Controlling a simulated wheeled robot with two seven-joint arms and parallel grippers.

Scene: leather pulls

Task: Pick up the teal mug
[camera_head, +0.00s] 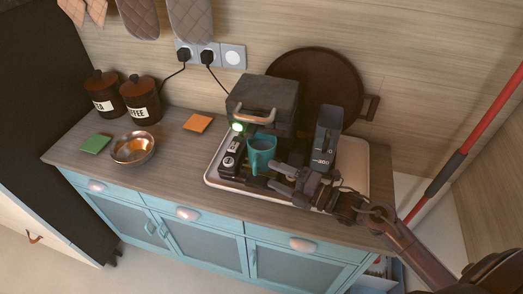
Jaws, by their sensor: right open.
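The teal mug (262,157) stands upright on the dark base of the coffee machine (262,101), at the middle of the counter. Its handle shows on the left side of its front. My right gripper (276,178) comes in from the right and is open, its fingers pointing left at the mug's lower right side. The fingertips are close to the mug; I cannot tell if they touch it. Nothing is between the fingers that I can see. My left gripper is not in view.
A white tray (213,184) holds the machine. A dark jug (327,135) stands right of the mug, behind my right gripper. A round brown board (345,80) leans on the wall. A copper bowl (133,149) and two canisters (140,98) stand left. The counter between bowl and tray is clear.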

